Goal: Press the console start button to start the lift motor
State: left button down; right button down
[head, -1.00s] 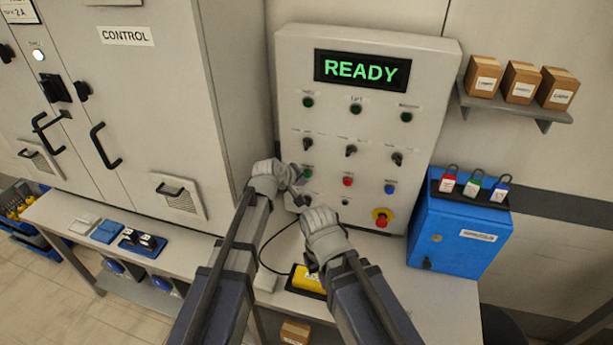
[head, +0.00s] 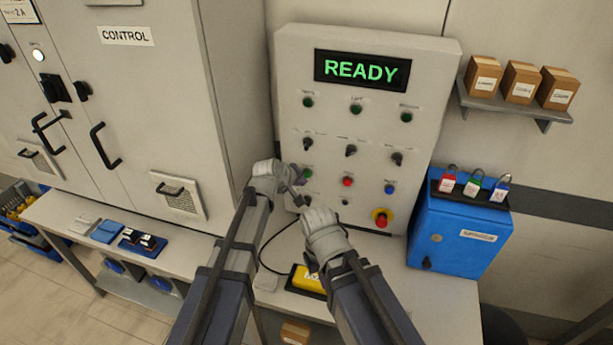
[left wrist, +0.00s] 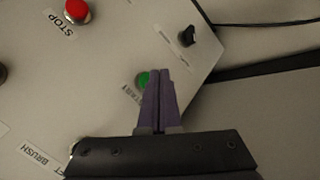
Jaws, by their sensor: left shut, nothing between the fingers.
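The grey console (head: 430,75) stands upright and its screen (head: 362,71) reads READY in green. The green start button (head: 308,173) is at the console's lower left, beside the red stop button (head: 347,181). My left gripper (head: 298,192) is shut and empty, close to the start button. In the left wrist view the shut purple fingertips (left wrist: 157,72) overlap the edge of the green start button (left wrist: 142,80), with START lettering partly hidden behind them. I cannot tell whether they touch it. My right gripper (head: 306,209) is in front of the console's lower edge; its fingers are not clear.
A red emergency knob (head: 381,217) on a yellow base and a blue button (head: 389,188) are on the console. A black knob (left wrist: 188,36) is near the start button. A yellow device (head: 308,281) lies on the bench below. A blue box (head: 460,225) stands right.

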pick_arm(q)
jog(key=shift+w, duration=0.15)
dwell(0.6)
jog(key=shift+w+d, duration=0.15)
jog(key=shift+w, duration=0.15)
jog(key=shift+w+d, duration=0.15)
jog(key=shift+w, duration=0.25)
dwell(0.7)
jog(key=shift+s, duration=0.1)
dwell(0.3)
jog(key=shift+s+a, duration=0.3)
jog(key=shift+s, duration=0.45)
jog(key=s, duration=0.1)
jog(key=s+a, duration=0.1)
jog(key=s, duration=0.2)
jog(key=shift+s+a, duration=0.25)
jog(key=shift+s, duration=0.1)
dwell(0.5)
